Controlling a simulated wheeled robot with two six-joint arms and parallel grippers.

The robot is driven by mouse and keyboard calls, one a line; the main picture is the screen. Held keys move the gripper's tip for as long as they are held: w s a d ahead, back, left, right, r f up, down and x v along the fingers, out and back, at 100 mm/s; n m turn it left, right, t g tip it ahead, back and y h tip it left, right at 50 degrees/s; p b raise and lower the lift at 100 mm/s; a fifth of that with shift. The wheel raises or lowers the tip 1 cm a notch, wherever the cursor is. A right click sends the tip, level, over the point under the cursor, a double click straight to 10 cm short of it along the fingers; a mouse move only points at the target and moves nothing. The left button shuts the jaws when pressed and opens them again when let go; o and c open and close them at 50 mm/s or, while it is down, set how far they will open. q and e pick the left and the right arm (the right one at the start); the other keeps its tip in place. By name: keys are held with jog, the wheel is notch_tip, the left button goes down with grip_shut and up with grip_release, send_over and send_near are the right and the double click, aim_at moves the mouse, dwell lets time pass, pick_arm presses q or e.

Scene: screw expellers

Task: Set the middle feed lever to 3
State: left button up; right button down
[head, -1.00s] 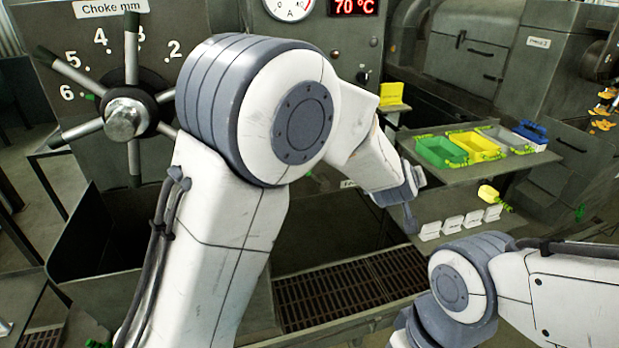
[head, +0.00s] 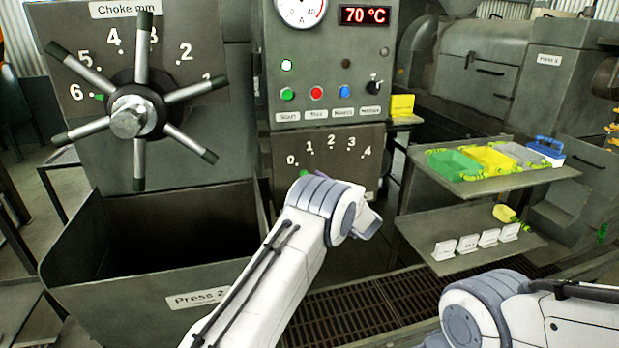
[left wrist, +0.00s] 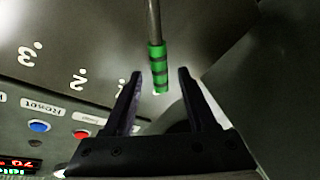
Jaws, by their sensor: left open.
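The feed scale plate (head: 332,172), marked 0 to 4, is on the front of the middle press, below the button panel. A lever with a green-banded grip (left wrist: 158,68) shows in the left wrist view. My left gripper (left wrist: 160,82) is open, with one finger on each side of the grip and gaps visible. The lever lies right of the 2 mark in that view, away from the 3 (left wrist: 26,57). In the head view my left arm covers most of the lever and the gripper; a bit of green (head: 304,174) shows below the 0. My right gripper is out of view.
A spoked choke wheel (head: 130,118) stands at the left above an open hopper (head: 170,290). The button panel (head: 325,90) is above the scale. Shelves with coloured trays (head: 490,160) and white cards (head: 470,243) are at the right. A floor grate (head: 370,308) lies below.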

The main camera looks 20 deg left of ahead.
pick_arm(q)
jog(key=shift+x, duration=1.8)
grip_shut()
